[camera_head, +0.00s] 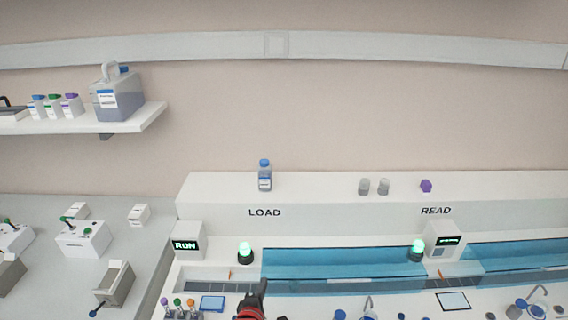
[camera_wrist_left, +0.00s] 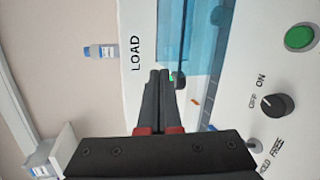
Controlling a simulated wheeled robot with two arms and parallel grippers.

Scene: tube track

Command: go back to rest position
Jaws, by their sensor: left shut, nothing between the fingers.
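My left gripper (camera_head: 262,290) shows at the bottom of the head view, a dark gripper with red parts, in front of the LOAD side of the white machine (camera_head: 330,215). In the left wrist view the left gripper (camera_wrist_left: 160,75) has its two dark fingers together, with nothing between them. The fingers point toward the machine front near the LOAD lettering and the blue window (camera_wrist_left: 203,25). My right gripper is not in either view.
A RUN display (camera_head: 186,245) and green lamps (camera_head: 245,252) stand on the machine. Capped tubes (camera_head: 178,308) stand at lower left. A blue-capped bottle (camera_head: 265,177) sits on the top ledge. The wrist view shows a black knob (camera_wrist_left: 280,101) and green button (camera_wrist_left: 299,38).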

